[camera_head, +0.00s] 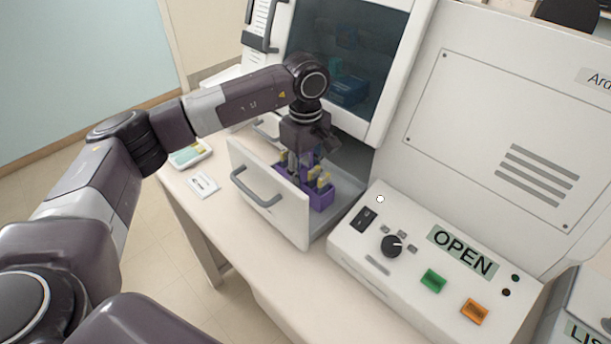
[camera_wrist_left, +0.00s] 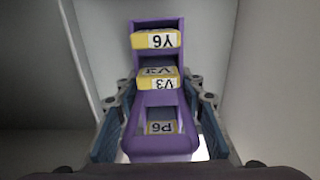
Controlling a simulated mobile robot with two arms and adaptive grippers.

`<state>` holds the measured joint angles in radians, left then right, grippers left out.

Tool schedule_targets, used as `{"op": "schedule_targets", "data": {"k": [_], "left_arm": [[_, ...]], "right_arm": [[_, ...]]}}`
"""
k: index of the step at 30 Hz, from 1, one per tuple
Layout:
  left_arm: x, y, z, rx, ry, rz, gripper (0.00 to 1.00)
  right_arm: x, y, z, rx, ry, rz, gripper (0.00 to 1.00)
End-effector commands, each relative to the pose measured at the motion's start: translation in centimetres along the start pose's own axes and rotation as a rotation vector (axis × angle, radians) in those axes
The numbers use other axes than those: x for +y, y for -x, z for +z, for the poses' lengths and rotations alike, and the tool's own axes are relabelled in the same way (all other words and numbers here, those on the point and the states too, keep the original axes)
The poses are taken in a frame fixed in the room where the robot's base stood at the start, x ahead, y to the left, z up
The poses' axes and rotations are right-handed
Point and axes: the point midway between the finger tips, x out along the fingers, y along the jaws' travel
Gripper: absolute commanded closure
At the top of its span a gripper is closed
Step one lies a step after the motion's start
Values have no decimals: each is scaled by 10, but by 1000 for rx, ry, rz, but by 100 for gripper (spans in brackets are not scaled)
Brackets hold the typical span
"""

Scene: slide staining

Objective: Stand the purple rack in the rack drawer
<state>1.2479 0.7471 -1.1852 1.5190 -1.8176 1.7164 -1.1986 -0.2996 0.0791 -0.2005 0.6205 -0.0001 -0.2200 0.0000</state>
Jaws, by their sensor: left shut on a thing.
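The purple rack (camera_head: 322,197) is inside the open rack drawer (camera_head: 268,206), behind its front panel. It holds several yellow-topped slides with labels, and the rack also shows in the left wrist view (camera_wrist_left: 163,145). My left gripper (camera_head: 298,170) reaches down into the drawer from above. In the left wrist view its fingers (camera_wrist_left: 160,130) are shut on the near end of the rack, one on each side. The rack looks upright, but I cannot tell whether its base touches the drawer floor. My right gripper is not in view.
A control panel (camera_head: 390,270) with a knob, green and orange buttons and an OPEN label stands right of the drawer. A dark-windowed cabinet (camera_head: 345,60) rises behind. A small tray (camera_head: 190,153) and a white card (camera_head: 203,185) lie on the left bench.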

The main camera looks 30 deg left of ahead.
Motion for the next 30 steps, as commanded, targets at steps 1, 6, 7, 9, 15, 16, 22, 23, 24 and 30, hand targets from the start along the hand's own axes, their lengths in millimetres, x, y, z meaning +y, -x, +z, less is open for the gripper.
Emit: {"op": "schedule_targets", "data": {"k": [1,6,7,9,15,16,22,23,24,30], "left_arm": [[1,1,0,0,0,3,91],[1,-2,0,0,0,2,91],[1,-3,0,0,0,2,91],[0,-2,0,-1,0,1,57],[0,-2,0,-1,0,0,46],[0,-2,0,-1,0,0,46],[0,1,0,-1,0,1,46],[0,3,0,-1,0,1,46],[1,4,0,0,0,3,46],[2,40,0,0,0,7,46]], "right_arm": [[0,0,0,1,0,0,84],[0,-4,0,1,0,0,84],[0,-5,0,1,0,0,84],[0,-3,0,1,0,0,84],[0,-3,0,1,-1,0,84],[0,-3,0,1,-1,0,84],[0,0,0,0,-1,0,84],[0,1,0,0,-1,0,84],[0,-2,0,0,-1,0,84],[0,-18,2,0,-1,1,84]]}}
